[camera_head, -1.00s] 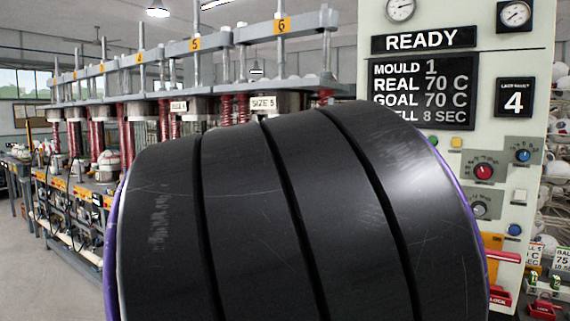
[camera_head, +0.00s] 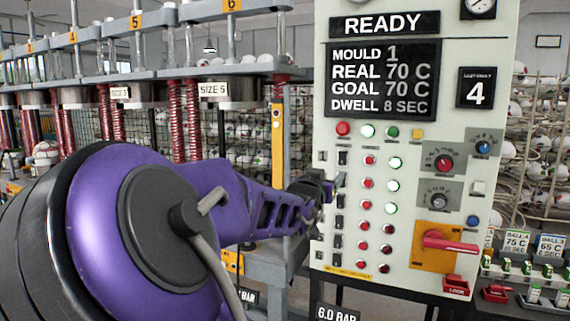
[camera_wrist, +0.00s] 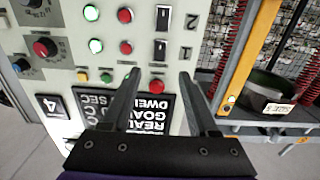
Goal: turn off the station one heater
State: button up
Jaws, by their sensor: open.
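The station one switch (camera_wrist: 161,49), marked 1, shows upside down in the wrist view; the top switch (camera_head: 342,158) shows in the head view. Its row has a lit green lamp (camera_wrist: 95,46) and a red lamp (camera_wrist: 126,16) sits in the row marked 2. My gripper (camera_wrist: 158,76) is open and empty, its fingers pointing at the panel near the top switches. In the head view my gripper (camera_head: 332,186) partly hides the switch column. Contact cannot be told.
The display (camera_head: 383,80) reads READY, mould 1, real and goal 70 C. Knobs (camera_head: 444,163) and a red lever (camera_head: 450,243) are on the panel's right. Press stations with red springs (camera_head: 187,120) stand left of the panel.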

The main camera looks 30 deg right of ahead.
aim_at(342, 162)
jog(key=x, duration=1.4)
grip_shut()
dwell(0.4)
